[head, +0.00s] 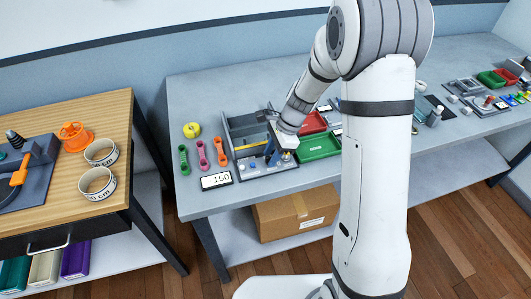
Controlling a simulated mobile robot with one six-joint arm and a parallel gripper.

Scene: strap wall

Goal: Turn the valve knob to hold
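A grey device box (237,128) stands on the grey bench, with a light front panel carrying small controls. A small blue knob (253,165) sits on that panel; whether it is the valve knob, and which setting it points to, is too small to tell. My gripper (271,152) is low over the right part of the box, close to the panel. Its fingers are tiny and partly hidden by my wrist, so I cannot tell whether they touch anything. A display (216,180) reading 150 lies at the panel's left.
Green, pink and orange wrench-like tools (202,155) and a yellow ring (192,130) lie left of the box. A green tray (319,146) and a red tray (312,123) are close on its right. A wooden table (103,120) with an orange-handled fixture (24,170) stands further left.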

